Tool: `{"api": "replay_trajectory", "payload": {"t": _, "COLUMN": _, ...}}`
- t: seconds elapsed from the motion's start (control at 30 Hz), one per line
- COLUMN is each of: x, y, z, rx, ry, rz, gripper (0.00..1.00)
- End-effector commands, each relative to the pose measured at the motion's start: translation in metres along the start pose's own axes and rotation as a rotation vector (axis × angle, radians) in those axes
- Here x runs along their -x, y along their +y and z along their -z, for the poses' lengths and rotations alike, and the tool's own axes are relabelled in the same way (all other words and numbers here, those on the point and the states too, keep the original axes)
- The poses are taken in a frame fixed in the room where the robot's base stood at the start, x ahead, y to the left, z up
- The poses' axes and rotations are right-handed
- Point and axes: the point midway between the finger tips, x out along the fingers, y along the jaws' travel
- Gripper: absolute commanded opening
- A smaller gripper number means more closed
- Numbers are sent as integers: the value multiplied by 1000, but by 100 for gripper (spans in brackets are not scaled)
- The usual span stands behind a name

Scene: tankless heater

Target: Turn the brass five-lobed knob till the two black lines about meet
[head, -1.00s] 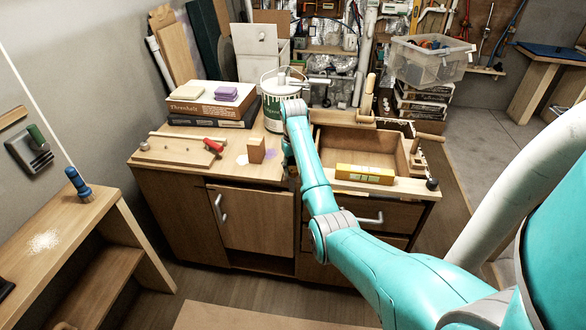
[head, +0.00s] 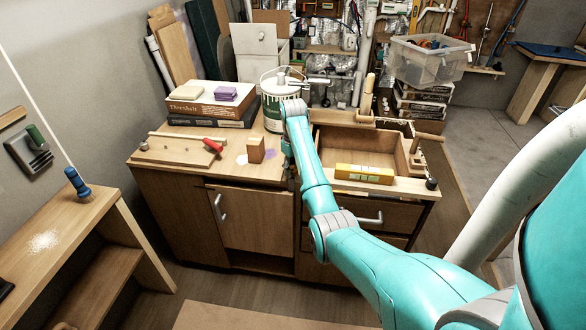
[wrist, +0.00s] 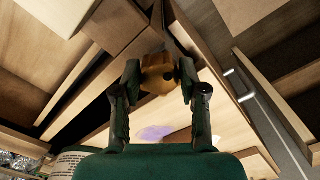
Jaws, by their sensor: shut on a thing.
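The brass knob (wrist: 157,76) is in the wrist view, between the two dark fingers of my gripper (wrist: 160,72). The fingers are shut on it, one on each side. A dark round spot shows on the knob's right part. Its lobes are partly covered by the fingers, and I cannot make out the two black lines. In the head view my arm runs to the workbench (head: 170,172), and its end points down beside the paint can (head: 272,118). The knob is hidden there, and the fingers cannot be made out.
Left of my arm's end stand a small wooden block (head: 255,149) and a red-handled tool (head: 213,145). To the right are an open drawer (head: 352,151) and a yellow box (head: 364,174).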

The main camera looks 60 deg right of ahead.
Motion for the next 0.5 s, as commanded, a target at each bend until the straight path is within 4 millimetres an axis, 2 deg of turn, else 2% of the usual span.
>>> {"api": "replay_trajectory", "payload": {"t": 0.17, "x": -5, "y": -1, "z": -2, "rx": -1, "ry": -9, "rz": 5, "gripper": 7}}
{"api": "replay_trajectory", "payload": {"t": 0.2, "x": -5, "y": -1, "z": -2, "rx": -1, "ry": -9, "rz": 5, "gripper": 52}}
{"api": "replay_trajectory", "payload": {"t": 0.27, "x": -4, "y": -1, "z": -2, "rx": -1, "ry": -8, "rz": 4, "gripper": 67}}
{"api": "replay_trajectory", "payload": {"t": 0.5, "x": -2, "y": 0, "z": -1, "rx": -2, "ry": -4, "rz": 2, "gripper": 67}}
